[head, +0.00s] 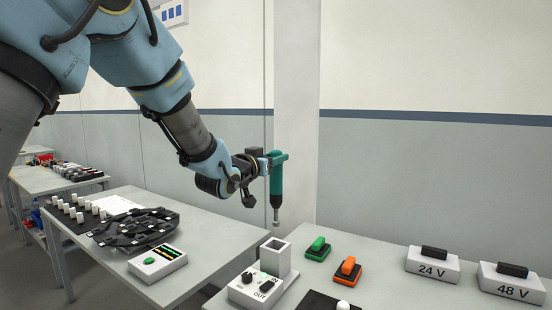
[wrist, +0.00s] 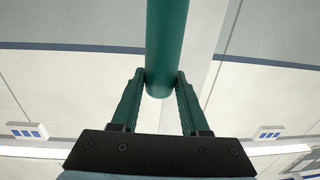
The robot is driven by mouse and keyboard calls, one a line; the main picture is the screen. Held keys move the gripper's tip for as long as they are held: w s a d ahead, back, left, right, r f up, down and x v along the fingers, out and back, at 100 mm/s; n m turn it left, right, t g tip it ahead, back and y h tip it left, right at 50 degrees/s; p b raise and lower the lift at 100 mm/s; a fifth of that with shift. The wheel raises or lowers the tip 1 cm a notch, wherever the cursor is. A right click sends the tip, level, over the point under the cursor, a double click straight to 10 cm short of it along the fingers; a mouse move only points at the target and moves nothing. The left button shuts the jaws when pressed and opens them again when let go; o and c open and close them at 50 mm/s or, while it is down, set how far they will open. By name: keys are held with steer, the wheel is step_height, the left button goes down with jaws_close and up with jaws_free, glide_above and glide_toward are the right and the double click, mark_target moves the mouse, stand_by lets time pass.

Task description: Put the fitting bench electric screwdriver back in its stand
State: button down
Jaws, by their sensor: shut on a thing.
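The electric screwdriver (head: 276,185) is green with a grey metal tip pointing down. It hangs upright in the air, and its body fills the top middle of the wrist view (wrist: 166,40). My gripper (head: 266,164) is shut on it near its upper end; the two green fingers (wrist: 160,98) sit on either side of the body. The tube's inside is mostly hidden.
Green (head: 318,248) and orange (head: 347,271) switches stand right of the stand, with 24 V (head: 433,264) and 48 V (head: 511,283) boxes farther right. A black tray-like part (head: 135,229) and a white tester (head: 158,262) are on the left table. A wall column rises behind the screwdriver.

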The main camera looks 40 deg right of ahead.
steer(key=shift+a+r+b, duration=0.1)
steer(key=shift+a+b, duration=0.05)
steer(key=shift+b, duration=0.4)
steer(key=b, duration=0.5)
glide_above(275, 213)
steer(key=f, duration=0.4)
steer(key=shift+a+f, duration=0.25)
steer(key=shift+f, duration=0.15)
steer(key=shift+r+p, duration=0.25)
steer(key=shift+p, duration=0.15)
steer(key=shift+b, duration=0.65)
steer(key=shift+f, duration=0.15)
steer(key=shift+f+b, duration=5.45)
steer(key=shift+f, duration=0.4)
